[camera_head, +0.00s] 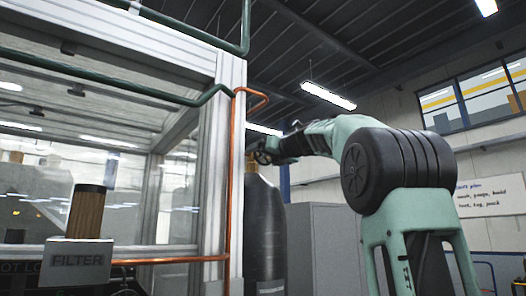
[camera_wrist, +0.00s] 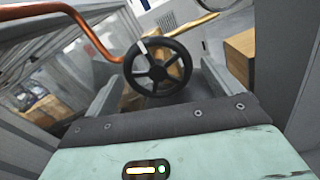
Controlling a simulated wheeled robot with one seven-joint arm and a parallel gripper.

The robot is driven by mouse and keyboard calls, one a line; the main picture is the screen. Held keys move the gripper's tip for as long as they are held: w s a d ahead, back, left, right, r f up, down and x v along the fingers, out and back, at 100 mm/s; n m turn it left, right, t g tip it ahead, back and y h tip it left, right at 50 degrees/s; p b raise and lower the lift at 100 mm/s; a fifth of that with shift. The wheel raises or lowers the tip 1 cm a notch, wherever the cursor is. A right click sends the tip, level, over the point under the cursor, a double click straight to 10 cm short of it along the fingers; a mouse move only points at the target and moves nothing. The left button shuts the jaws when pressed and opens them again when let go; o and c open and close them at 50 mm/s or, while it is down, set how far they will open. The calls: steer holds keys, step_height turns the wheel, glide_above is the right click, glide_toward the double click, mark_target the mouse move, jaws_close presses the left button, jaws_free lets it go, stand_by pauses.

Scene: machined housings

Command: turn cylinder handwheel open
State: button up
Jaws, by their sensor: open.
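The black spoked handwheel (camera_wrist: 158,67) shows face-on in the wrist view, with a white mark on its upper-left rim. My gripper (camera_wrist: 161,74) is open, with one finger on each side of the wheel in this view. I cannot tell whether either finger touches the rim. In the head view the dark gas cylinder (camera_head: 264,228) stands upright beside the enclosure frame. My gripper (camera_head: 266,151) is at its top there, and the wheel is hard to make out against it.
A copper pipe (camera_wrist: 92,33) passes just upper left of the wheel in the wrist view. The glazed enclosure's frame post (camera_head: 224,170) stands left of the cylinder. A grey cabinet (camera_head: 325,250) stands to the right. A wooden box (camera_wrist: 241,57) is in the background.

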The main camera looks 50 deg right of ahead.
steer(key=shift+w+d, duration=0.15)
steer(key=shift+w, duration=0.55)
steer(key=c, duration=1)
